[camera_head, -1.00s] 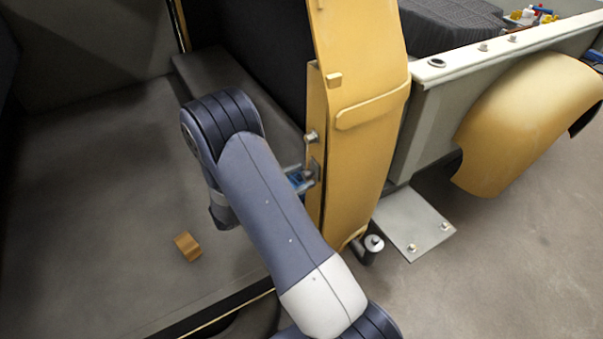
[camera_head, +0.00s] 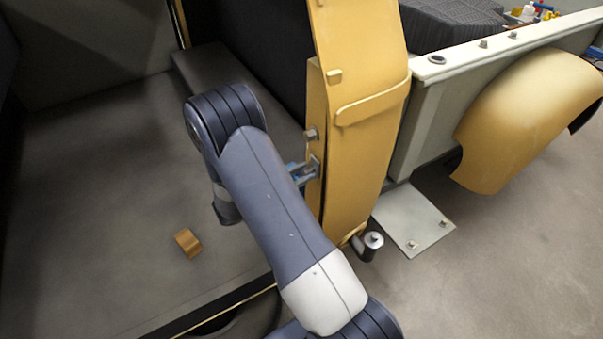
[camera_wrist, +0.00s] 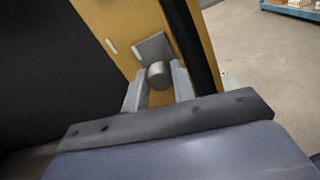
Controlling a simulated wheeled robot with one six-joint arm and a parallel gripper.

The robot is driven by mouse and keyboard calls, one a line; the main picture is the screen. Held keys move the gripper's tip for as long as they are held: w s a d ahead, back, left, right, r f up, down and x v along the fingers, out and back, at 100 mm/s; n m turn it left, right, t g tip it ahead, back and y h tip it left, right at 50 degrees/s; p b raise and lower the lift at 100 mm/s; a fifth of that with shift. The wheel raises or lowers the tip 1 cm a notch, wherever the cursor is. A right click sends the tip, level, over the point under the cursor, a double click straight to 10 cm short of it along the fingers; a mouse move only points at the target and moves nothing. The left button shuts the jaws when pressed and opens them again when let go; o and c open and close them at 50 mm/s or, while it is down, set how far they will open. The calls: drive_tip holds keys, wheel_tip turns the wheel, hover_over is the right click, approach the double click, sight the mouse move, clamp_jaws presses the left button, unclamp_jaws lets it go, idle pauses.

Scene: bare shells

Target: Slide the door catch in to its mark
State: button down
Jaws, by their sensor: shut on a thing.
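The yellow door (camera_head: 362,150) stands upright in the middle of the head view. The door catch (camera_head: 316,167) is a small grey metal piece on its narrow left edge. In the wrist view the catch shows as a round grey knob (camera_wrist: 158,74) in front of a grey plate (camera_wrist: 154,49). My gripper (camera_head: 303,173) is at the catch, and in the wrist view its two fingers (camera_wrist: 159,88) are shut on the knob from both sides. A short pale line (camera_wrist: 112,46) lies on the yellow face left of the plate; I cannot tell whether it is the mark.
A second metal fitting (camera_head: 312,134) sits above the catch on the door edge. A small orange-brown block (camera_head: 188,242) lies on the grey floor panel at left. A yellow curved fender (camera_head: 530,118) and a grey plate with bolts (camera_head: 412,222) are at right.

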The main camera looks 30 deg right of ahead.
drive_tip(key=w+b, duration=0.1)
drive_tip(key=w, duration=0.2)
drive_tip(key=c, duration=1.2)
unclamp_jaws()
drive_tip(key=shift+w, duration=0.1)
drive_tip(key=shift+o, duration=0.2)
drive_tip(key=shift+a, duration=0.1)
drive_tip(key=a+b, duration=0.3)
drive_tip(key=a, duration=0.7)
drive_tip(key=shift+s+a, duration=0.35)
drive_tip(key=shift+s, duration=0.1)
